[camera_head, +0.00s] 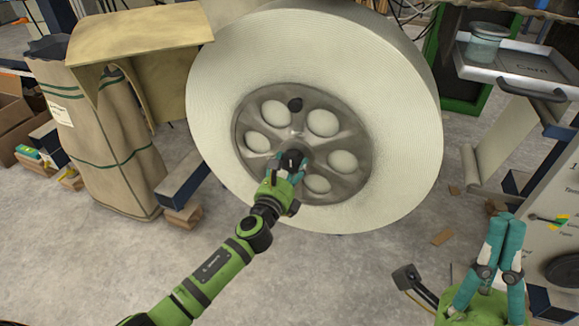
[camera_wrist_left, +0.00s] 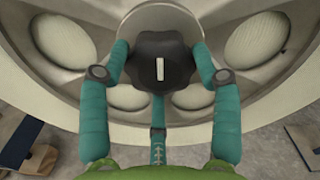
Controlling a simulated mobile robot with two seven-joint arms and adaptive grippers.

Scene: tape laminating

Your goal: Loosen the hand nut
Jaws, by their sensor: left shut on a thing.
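The hand nut (camera_head: 294,158) is a dark lobed knob at the hub of the big wheel-like roll (camera_head: 400,120). In the left wrist view the hand nut (camera_wrist_left: 165,62) shows its front face with a white upright bar. My left gripper (camera_head: 288,165) is at the hub, its teal fingers around the nut and shut on it. In the left wrist view the fingers of the left gripper (camera_wrist_left: 160,68) press on both sides of the nut. My right gripper (camera_head: 505,222) is at the lower right, away from the roll, with its teal fingers extended and empty.
A brown sack (camera_head: 110,150) and cardboard stand left of the roll. A shelf with a glass jar (camera_head: 485,45) and a tray (camera_head: 530,70) is at the upper right. Small wooden blocks (camera_head: 443,236) lie on the grey floor. Floor in front of the roll is mostly clear.

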